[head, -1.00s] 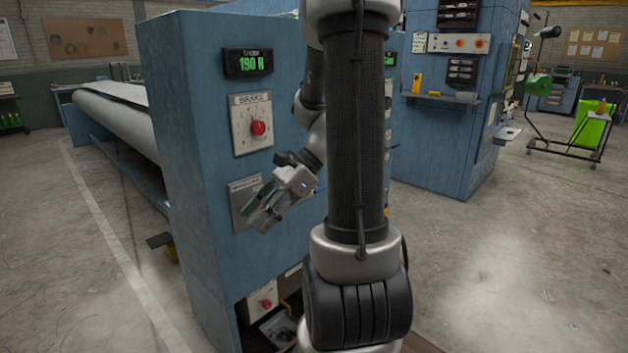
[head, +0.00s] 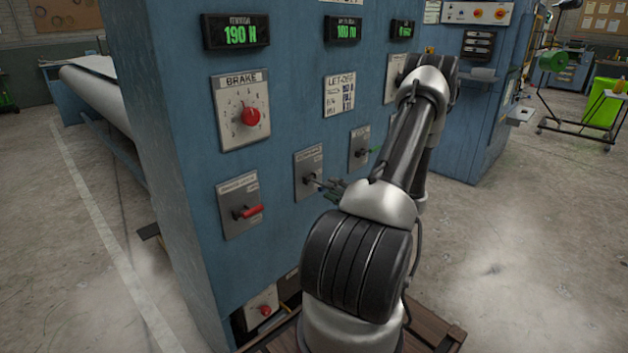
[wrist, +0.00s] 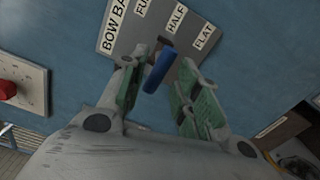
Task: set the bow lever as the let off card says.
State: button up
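The bow bar plate (wrist: 150,27) is grey, with FULL, HALF and FLAT labels, and its lettering is partly cut off in the wrist view. Its blue lever (wrist: 158,70) stands out toward me; I cannot tell surely which label it points at. My gripper (wrist: 165,76) is open, with green-padded fingers on both sides of the lever; contact is not clear.
A plate with a red handle (head: 250,212) is to the left, and another lever plate (head: 359,148) to the right. The brake dial (head: 241,112) and green displays (head: 236,31) are above. My arm covers part of the blue cabinet's right side.

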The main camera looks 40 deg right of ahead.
aim_at(316, 182)
jog(key=w, duration=0.7)
jog(key=shift+w+a, duration=0.3)
jog(key=shift+w, duration=0.05)
grip_shut()
